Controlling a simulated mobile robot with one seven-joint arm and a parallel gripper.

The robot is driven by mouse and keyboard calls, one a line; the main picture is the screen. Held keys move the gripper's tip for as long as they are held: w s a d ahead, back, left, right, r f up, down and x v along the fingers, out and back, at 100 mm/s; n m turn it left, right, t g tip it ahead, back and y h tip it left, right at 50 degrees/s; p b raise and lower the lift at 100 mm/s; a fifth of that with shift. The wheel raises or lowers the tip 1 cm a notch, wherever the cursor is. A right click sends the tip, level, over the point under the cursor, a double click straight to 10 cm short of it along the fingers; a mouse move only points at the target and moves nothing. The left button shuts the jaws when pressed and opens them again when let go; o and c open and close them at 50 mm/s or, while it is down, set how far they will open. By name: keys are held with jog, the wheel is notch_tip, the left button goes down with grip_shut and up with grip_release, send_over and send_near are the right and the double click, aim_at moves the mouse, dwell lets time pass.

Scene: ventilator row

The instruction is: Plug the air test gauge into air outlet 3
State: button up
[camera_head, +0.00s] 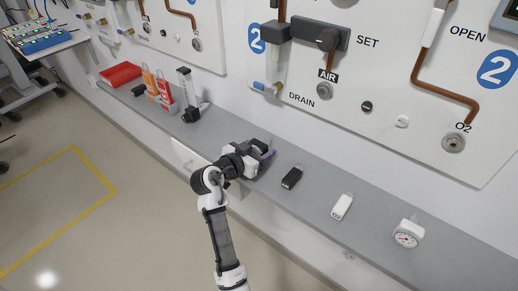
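A gauge with a round white dial (407,234) lies on the grey shelf at the right; it looks like the test gauge, but its gas marking is too small to read. My gripper (266,152) is over the shelf left of the gauge, well apart from it. Its fingers are small and partly hidden by a dark shape, so I cannot tell whether they are open or hold anything. The panel marked 2 has an outlet labelled AIR (324,90) and one labelled O2 (453,143). I see no outlet marked 3; the left panel's number is not visible.
On the grey shelf (455,262) lie a black block (292,177) and a white block (342,206), between my gripper and the gauge. Farther left stand a flowmeter-like device (188,98), orange and red tags (158,88) and a red tray (120,74). Open floor lies left.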

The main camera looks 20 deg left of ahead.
jog(key=c, duration=0.9)
jog(key=shift+r+p, duration=0.45)
jog(key=shift+r, duration=0.5)
jog(key=shift+c, duration=0.2)
jog(key=s+a+b, duration=0.1)
jog(key=s+a, duration=0.3)
jog(key=s, duration=0.9)
jog(key=shift+a+b, duration=0.3)
jog(key=shift+a, duration=0.1)
jog(key=shift+s, duration=0.1)
